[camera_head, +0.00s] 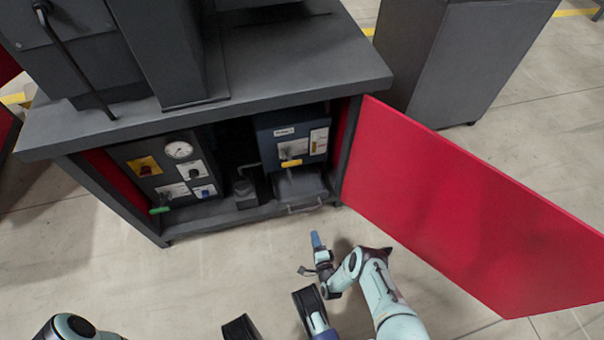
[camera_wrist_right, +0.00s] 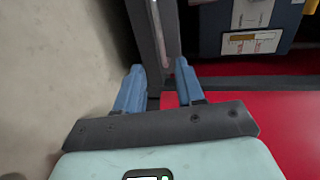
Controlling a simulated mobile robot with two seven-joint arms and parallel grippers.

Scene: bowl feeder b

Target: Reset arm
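My right arm comes in from the bottom in the head view. Its gripper (camera_head: 316,240) has blue fingers and hangs over the floor in front of the open cabinet, apart from it. In the right wrist view the two blue fingers (camera_wrist_right: 159,75) stand apart with nothing held between them. A dark cabinet edge and a red surface show behind them. Of my left arm only a pale rounded link shows at the bottom left of the head view. The left gripper is out of view.
The dark cabinet (camera_head: 230,120) stands open, with a gauge (camera_head: 178,150), switches and a blue box (camera_head: 290,135) inside. Its red door (camera_head: 450,205) swings out to the right of my right arm. A grey cabinet (camera_head: 455,60) stands behind. The floor in front is clear.

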